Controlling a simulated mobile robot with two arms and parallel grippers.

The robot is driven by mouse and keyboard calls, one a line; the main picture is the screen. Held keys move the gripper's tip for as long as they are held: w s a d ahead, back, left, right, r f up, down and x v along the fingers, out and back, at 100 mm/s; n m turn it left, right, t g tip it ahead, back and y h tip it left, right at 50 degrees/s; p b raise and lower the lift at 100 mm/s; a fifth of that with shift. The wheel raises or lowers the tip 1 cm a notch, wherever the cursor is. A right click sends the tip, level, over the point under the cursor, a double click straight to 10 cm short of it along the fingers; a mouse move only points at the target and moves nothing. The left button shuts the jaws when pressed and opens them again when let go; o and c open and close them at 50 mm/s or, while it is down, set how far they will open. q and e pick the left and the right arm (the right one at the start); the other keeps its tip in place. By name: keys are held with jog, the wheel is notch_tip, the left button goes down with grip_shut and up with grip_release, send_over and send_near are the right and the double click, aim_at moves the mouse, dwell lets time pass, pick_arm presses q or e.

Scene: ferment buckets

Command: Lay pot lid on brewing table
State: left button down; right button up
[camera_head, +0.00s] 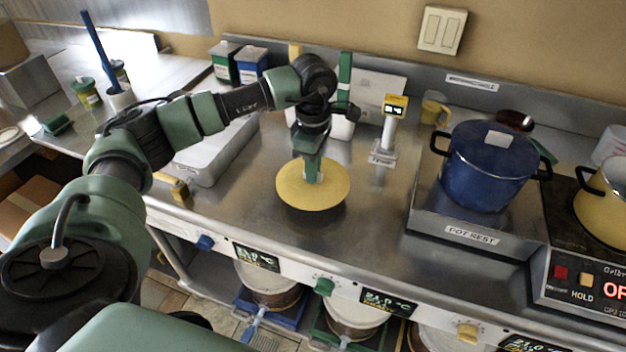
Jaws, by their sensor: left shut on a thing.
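The pot lid (325,194) is a round yellow disc. My left gripper (312,176) reaches down from above and is shut on the lid's knob at its middle, which the fingers mostly hide. The lid is held roughly level over the brewing table (262,207), a steel worktop, with a dark shadow just below its front edge. Whether the lid touches the tabletop I cannot tell. A yellow pot (605,208) without a lid stands at the right edge, partly cut off. My right gripper is not in view.
A blue lidded pot (485,168) stands on the pot rest (470,237) to the right. A yellow-topped probe stand (388,130) is behind the lid. A grey tray (213,155) lies to the left. The steel between lid and pot rest is clear.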

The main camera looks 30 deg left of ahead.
pick_arm(q)
notch_tip(320, 180, down, 4)
jog(key=shift+r+p, duration=0.2)
jog(key=shift+p, duration=0.2)
jog(key=shift+f, duration=0.3)
jog(key=shift+f, duration=0.15)
jog(key=c, duration=1.5)
grip_release()
